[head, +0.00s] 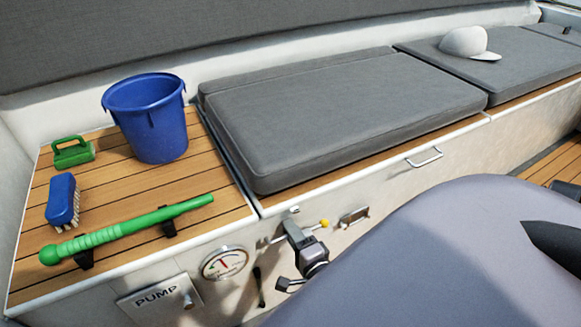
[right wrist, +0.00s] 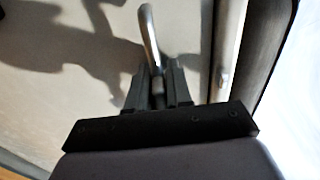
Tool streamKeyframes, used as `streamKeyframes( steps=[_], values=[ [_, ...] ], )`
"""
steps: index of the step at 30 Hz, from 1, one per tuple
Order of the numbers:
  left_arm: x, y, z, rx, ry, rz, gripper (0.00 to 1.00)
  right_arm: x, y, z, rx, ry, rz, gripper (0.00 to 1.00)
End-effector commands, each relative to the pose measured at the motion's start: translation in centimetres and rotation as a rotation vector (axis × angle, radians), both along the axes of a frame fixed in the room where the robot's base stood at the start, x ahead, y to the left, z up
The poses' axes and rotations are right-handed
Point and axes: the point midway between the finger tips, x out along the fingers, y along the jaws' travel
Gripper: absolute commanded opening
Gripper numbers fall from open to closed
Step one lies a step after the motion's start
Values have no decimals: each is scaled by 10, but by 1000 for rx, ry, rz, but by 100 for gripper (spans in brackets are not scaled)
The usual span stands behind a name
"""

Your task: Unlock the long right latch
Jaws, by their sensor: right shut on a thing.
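My right gripper (head: 292,230) is in front of the white locker front, below the large grey cushion. It is shut on a thin metal rod, the latch lever (head: 276,239), which has a yellow knob (head: 324,223) at its right end. The gripper hides the middle of the lever. In the right wrist view the dark fingers (right wrist: 158,88) are closed around a bent, shiny metal rod (right wrist: 149,32). The knob does not show there. I cannot tell from these views whether the latch is locked. My left gripper is not in view.
A blue bucket (head: 150,118), a green-handled pole (head: 125,228) and two brushes sit on the slatted wood at left. A round gauge (head: 224,263) and a PUMP plate (head: 160,297) are left of the gripper. A metal handle (head: 425,158) is on the locker front at right.

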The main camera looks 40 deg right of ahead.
Motion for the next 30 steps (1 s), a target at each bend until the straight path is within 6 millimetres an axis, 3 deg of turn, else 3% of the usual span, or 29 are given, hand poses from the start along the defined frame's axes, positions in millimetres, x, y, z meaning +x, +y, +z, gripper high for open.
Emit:
streamKeyframes(
  steps=[6,7,9,20,30],
  values=[
    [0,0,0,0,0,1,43,0,0,-1,-8,3,2,0],
    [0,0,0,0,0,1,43,0,0,-1,-8,3,2,23],
    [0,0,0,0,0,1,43,0,0,-1,-7,3,2,38],
    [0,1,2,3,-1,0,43,-6,1,0,-3,3,1,38],
    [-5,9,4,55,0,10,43,-55,13,0,-3,5,2,38]
  ],
)
